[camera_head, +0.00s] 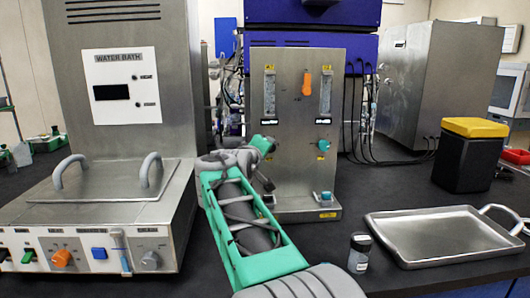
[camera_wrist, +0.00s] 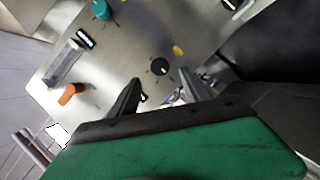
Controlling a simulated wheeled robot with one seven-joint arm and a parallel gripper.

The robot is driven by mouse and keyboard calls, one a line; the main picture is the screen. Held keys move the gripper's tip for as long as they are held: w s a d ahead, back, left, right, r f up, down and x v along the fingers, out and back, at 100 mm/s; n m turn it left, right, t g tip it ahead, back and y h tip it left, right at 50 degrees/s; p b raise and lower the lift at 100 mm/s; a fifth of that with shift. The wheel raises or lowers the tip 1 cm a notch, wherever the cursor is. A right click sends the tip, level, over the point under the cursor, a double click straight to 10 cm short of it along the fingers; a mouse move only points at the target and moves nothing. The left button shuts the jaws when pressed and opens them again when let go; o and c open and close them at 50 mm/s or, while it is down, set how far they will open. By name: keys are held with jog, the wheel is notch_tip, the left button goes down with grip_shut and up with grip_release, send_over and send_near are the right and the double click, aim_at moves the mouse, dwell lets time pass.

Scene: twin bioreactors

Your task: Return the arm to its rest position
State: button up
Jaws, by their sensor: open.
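My green and grey arm reaches up from the bottom middle of the head view to the front of an upright steel panel (camera_head: 297,110). My gripper (camera_wrist: 160,76) is open in the wrist view, its two dark fingers apart with nothing seen between them. A black round knob (camera_wrist: 160,66) on the panel lies just beyond the fingertips; I cannot tell the exact gap. In the head view the gripper's green body (camera_head: 262,144) is by the panel's left side, and its fingers are hard to make out.
The water bath (camera_head: 125,90) with its handled lid stands left of my arm. Right are a small bottle (camera_head: 359,253), a metal tray (camera_head: 435,236) and a black bin with yellow lid (camera_head: 463,155). The panel carries an orange part (camera_head: 307,83) and teal knob (camera_head: 323,147). Cables hang behind.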

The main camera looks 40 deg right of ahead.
jog(key=shift+a, duration=0.1)
jog(key=s+a+f+y+p, duration=0.1)
jog(key=a+f+y+p, duration=0.15)
jog(key=a, duration=0.35)
jog(key=a+f+y+p, duration=0.1)
jog(key=a+y+p, duration=0.25)
jog(key=a, duration=0.25)
jog(key=s+a+f+g+y+p, duration=0.3)
jog(key=s+a+f, duration=0.3)
jog(key=s+a, duration=0.4)
jog(key=s+a+f+m+g+y+p, duration=0.1)
jog(key=s+a+f+g+y+p, duration=0.2)
jog(key=s+a+f+p, duration=0.3)
jog(key=s+a, duration=0.5)
jog(key=a, duration=0.2)
jog(key=shift+s+a+y, duration=0.15)
jog(key=shift+y, duration=0.15)
jog(key=shift+r, duration=0.1)
jog(key=shift+c, duration=0.2)
